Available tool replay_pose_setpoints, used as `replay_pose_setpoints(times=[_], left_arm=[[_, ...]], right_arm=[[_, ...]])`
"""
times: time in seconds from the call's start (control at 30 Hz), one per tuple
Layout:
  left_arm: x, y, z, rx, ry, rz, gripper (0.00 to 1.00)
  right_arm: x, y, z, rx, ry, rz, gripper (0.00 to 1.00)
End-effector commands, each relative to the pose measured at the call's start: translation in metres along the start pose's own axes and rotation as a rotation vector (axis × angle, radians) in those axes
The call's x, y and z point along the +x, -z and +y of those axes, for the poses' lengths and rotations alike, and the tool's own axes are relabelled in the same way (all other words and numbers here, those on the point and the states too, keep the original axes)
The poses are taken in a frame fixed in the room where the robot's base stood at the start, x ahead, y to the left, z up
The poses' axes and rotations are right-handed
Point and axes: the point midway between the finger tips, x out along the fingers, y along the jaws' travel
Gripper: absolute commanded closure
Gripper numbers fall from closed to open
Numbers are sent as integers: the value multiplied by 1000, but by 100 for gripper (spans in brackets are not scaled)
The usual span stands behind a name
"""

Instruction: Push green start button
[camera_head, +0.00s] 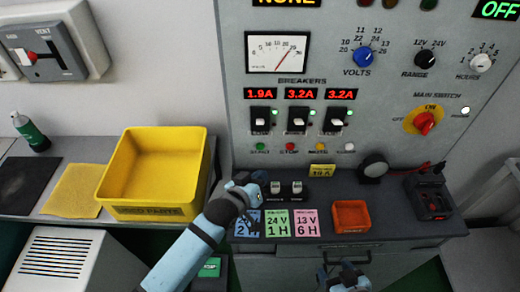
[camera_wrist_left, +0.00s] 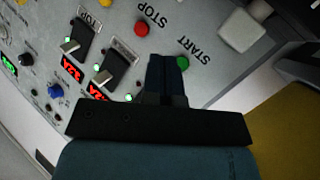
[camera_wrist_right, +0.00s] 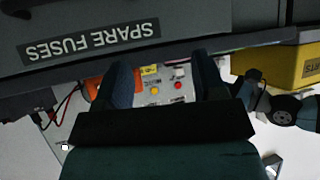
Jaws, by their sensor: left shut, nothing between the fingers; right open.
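The green start button (camera_head: 261,147) is at the left end of a row of small buttons low on the grey panel. It also shows in the left wrist view (camera_wrist_left: 183,63), beside the word START and just right of my fingertips. My left gripper (camera_head: 246,180) is shut and empty, below the green button in the head view. Its closed fingers (camera_wrist_left: 167,58) point toward the panel; I cannot tell whether they touch it. The red stop button (camera_head: 290,147) is right of the green one. My right gripper (camera_head: 343,272) is open and empty, low in front of the bench.
A yellow bin (camera_head: 155,209) stands left of my left arm. Coloured cards (camera_head: 277,223) and an orange tray (camera_head: 351,217) lie on the bench below the panel. Breakers (camera_head: 298,121) sit above the buttons, and a red main switch (camera_head: 424,123) is at right.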

Motion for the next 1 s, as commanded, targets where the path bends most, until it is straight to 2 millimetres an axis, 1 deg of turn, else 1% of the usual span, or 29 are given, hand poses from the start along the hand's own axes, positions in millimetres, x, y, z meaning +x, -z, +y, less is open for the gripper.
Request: replay_pose_setpoints(times=[0.03,0.23,0.43,0.63,1.0], left_arm=[[8,1,-5,3,0,1,100],[30,13,-18,4,1,1,100],[45,23,-25,2,1,-1,100],[50,26,-27,0,0,-2,100],[51,27,-28,0,1,-1,100]], right_arm=[[5,-7,0,0,2,-1,36],[14,-19,-2,-2,6,-1,36],[14,-19,-2,-2,6,0,36],[14,-18,-1,-2,5,4,36],[14,-18,0,-2,2,5,36]])
